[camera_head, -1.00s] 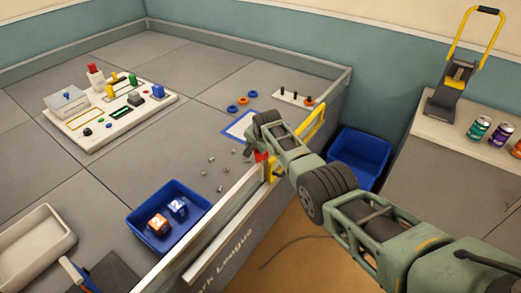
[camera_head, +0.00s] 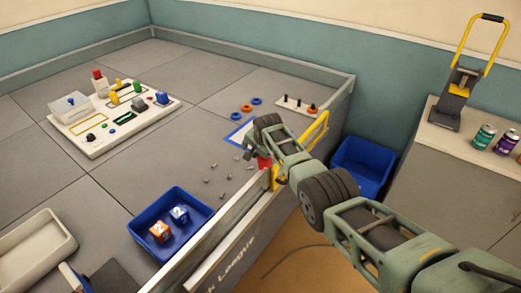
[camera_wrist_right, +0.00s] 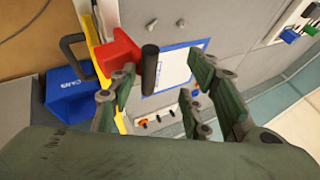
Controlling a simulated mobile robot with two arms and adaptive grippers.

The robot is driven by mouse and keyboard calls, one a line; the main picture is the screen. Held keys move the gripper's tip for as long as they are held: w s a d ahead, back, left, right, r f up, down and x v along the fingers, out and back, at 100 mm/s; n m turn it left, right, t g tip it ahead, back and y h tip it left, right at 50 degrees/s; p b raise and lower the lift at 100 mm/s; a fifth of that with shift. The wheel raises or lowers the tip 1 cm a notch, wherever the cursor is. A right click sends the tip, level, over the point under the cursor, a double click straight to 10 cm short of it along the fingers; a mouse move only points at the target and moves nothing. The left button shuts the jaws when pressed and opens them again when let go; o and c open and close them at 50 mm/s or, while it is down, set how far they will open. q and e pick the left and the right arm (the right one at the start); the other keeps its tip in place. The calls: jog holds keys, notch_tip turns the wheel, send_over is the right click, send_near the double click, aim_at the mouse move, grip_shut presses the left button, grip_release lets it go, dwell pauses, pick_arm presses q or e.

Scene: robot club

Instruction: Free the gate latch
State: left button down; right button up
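The gate latch shows as a red block (camera_wrist_right: 118,52) on a yellow bracket (camera_wrist_right: 103,62) with an upright black peg (camera_wrist_right: 150,68) beside the block. In the head view the red part (camera_head: 264,163) and the yellow bracket (camera_head: 278,178) sit at the arena wall's top edge, partly covered by my gripper. My right gripper (camera_wrist_right: 160,82) is open. In the wrist view its fingers are apart to either side of the black peg; whether they touch it I cannot tell. In the head view the right gripper (camera_head: 262,142) is over the latch. My left gripper is out of view.
The arena wall (camera_head: 225,238) runs diagonally beneath my arm, with a yellow handle (camera_head: 316,130) further along. A blue bin (camera_head: 362,165) stands outside it. Inside are a blue tray (camera_head: 150,243) with dice, loose small screws, and a board (camera_head: 95,148) with blocks.

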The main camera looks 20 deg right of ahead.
jog(key=shift+s+a+f, duration=0.15)
jog(key=shift+a+f, duration=0.15)
jog(key=shift+f, duration=0.1)
jog(key=shift+r, duration=0.15)
jog(key=shift+v, duration=0.85)
jog(key=v, duration=1)
jog(key=shift+d+r, duration=0.15)
jog(key=shift+d, duration=0.2)
